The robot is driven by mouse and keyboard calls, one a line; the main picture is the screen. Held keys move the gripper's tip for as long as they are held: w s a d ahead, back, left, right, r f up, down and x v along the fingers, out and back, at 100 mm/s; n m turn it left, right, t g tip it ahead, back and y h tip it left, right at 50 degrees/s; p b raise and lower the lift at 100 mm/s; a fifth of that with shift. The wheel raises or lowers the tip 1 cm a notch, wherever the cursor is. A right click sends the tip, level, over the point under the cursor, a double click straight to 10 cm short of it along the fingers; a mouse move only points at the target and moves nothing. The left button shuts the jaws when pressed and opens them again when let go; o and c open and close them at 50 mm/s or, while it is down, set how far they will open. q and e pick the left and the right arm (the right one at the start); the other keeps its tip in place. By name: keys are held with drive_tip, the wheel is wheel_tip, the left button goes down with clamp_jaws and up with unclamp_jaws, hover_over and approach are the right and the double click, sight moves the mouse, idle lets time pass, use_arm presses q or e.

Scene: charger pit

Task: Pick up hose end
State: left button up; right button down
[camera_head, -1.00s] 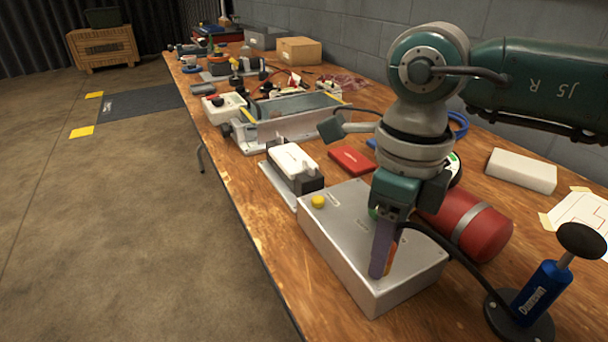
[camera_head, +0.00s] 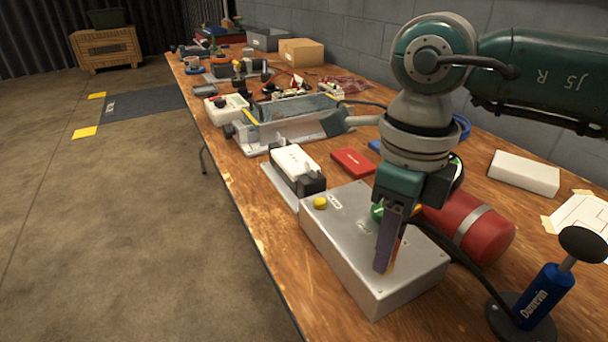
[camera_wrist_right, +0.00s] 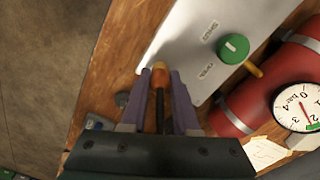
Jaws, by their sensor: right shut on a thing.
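My right gripper (camera_head: 385,264) points down over the grey metal box (camera_head: 340,240), near its right side. In the right wrist view its purple fingers (camera_wrist_right: 160,82) are shut on the hose end (camera_wrist_right: 158,76), which has an orange and yellow tip. The black hose (camera_wrist_right: 160,112) runs back between the fingers. In the head view the hose (camera_head: 450,248) leads from behind the gripper to the blue hand pump (camera_head: 540,295). The fingers mostly hide the hose end there, and I cannot tell whether it touches the box. My left gripper is not in view.
The box carries a green knob (camera_wrist_right: 233,48) and a yellow button (camera_head: 320,202). A red cylinder (camera_head: 475,228) with a gauge (camera_wrist_right: 298,107) lies beside it. A white block (camera_head: 523,173) and a red case (camera_head: 352,162) are farther back. Bare wood shows along the front edge.

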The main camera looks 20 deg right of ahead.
wheel_tip(320, 180, up, 19)
drive_tip(key=p, duration=0.2)
drive_tip(key=shift+d, duration=0.1)
